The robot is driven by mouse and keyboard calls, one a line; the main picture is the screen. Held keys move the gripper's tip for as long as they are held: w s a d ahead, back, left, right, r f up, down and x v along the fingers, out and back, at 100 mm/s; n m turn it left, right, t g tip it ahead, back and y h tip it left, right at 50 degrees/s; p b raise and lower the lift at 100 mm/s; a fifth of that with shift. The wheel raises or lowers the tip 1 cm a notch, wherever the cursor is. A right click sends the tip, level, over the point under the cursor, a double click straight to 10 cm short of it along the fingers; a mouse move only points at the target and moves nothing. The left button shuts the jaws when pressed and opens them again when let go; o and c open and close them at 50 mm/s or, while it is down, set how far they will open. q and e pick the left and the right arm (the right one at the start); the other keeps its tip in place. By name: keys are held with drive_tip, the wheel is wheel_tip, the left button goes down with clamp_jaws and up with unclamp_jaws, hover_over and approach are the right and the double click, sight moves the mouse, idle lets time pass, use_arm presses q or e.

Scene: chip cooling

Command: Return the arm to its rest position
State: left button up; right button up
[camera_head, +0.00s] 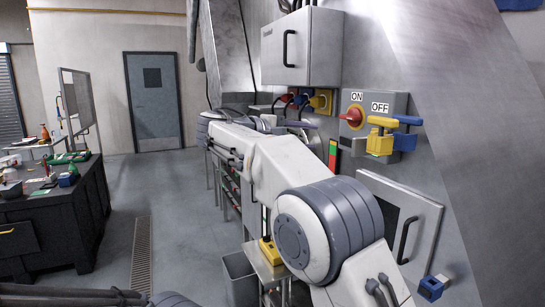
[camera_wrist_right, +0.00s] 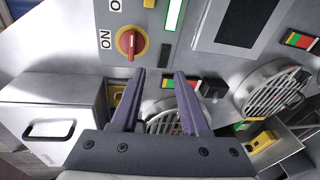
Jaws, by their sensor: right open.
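My right arm (camera_head: 262,170) reaches from the lower right into the middle of the head view and bends at its far end beside the machine wall. My right gripper shows in the right wrist view (camera_wrist_right: 160,76), with its two dark fingers apart and nothing between them. A red rotary knob (camera_wrist_right: 131,41) on a yellow plate lies beyond the left finger, apart from it as far as I can tell. In the head view the far end of the right arm is small and its fingers are hard to make out. My left gripper is not in view.
In the head view, a box with a handle (camera_head: 302,48), a red knob (camera_head: 352,116), yellow and blue padlocks (camera_head: 380,138) and a cabinet door (camera_head: 425,225) line the wall beside my right arm. A dark workbench (camera_head: 45,232) stands left. The floor (camera_head: 185,215) between is clear.

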drive_tip(key=s+a+f+n+g+y, duration=0.1)
drive_tip(key=s+a+f+n+y, duration=0.15)
drive_tip(key=s+f+y, duration=0.4)
drive_tip(key=s+a+f+n+g+y, duration=0.1)
drive_tip(key=s+a+f+n+y, duration=0.2)
drive_tip(key=s+f, duration=0.65)
drive_tip(key=s+a+f+m+g+y, duration=0.1)
drive_tip(key=s+f+y, duration=0.1)
drive_tip(key=s+f, duration=0.3)
drive_tip(key=s+a+f+m+g+y, duration=0.1)
drive_tip(key=s+f, duration=0.4)
drive_tip(key=s, duration=0.6)
drive_tip(key=s+a+f+m+g+y+p, duration=0.1)
drive_tip(key=s+f+m+g+y, duration=0.1)
drive_tip(key=s+f, duration=0.3)
drive_tip(key=s+g+y, duration=0.1)
drive_tip(key=s, duration=0.2)
drive_tip(key=shift+a+f, duration=0.15)
drive_tip(key=shift+a, duration=0.1)
